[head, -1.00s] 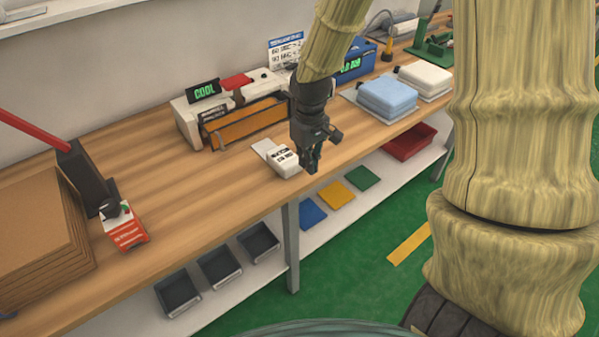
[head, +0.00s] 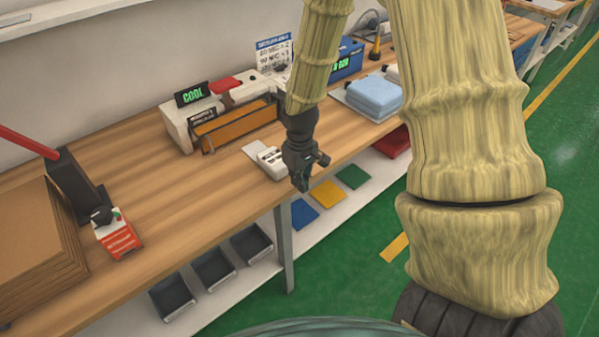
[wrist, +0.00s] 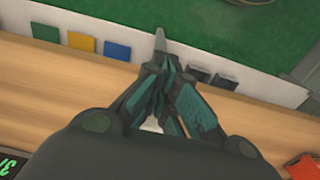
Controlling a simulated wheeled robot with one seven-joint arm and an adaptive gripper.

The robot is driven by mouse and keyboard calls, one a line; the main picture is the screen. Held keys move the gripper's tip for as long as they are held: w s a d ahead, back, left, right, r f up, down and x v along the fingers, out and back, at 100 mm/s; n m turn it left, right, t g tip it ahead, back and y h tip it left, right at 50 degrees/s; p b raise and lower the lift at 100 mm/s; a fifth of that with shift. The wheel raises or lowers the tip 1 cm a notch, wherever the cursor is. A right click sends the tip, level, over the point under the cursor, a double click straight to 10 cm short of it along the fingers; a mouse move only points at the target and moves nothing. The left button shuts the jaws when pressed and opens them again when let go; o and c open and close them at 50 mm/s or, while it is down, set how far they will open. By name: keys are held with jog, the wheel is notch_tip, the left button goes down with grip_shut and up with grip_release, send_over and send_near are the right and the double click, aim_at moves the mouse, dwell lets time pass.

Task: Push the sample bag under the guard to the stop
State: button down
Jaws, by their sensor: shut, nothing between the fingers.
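The sample bag (head: 272,163) is a small white bag with a dark-printed label, lying near the front edge of the bench in the head view. A pale flat strip (head: 256,149) extends behind it toward the sealer. The guard (head: 236,126) is the long orange-brown panel on the front of the white sealer. The bag lies in front of it, apart from it. The stop cannot be made out. My gripper (head: 302,187) is shut and empty, pointing down just right and in front of the bag, near the bench edge. In the wrist view its fingers (wrist: 163,62) are together; a white patch shows between them.
The wooden bench (head: 180,205) is clear left of the bag. Bins and coloured mats lie below.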

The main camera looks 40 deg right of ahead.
jog(key=shift+w+a+f+p, duration=0.1)
jog(key=shift+w+f+p, duration=0.15)
jog(key=shift+w, duration=0.4)
jog(key=shift+w+f+p, duration=0.2)
jog(key=shift+w+f, duration=0.05)
jog(key=shift+w, duration=0.45)
jog(key=shift+w+a+f+p, duration=0.1)
jog(key=shift+w+f+p, duration=0.15)
jog(key=shift+w, duration=0.4)
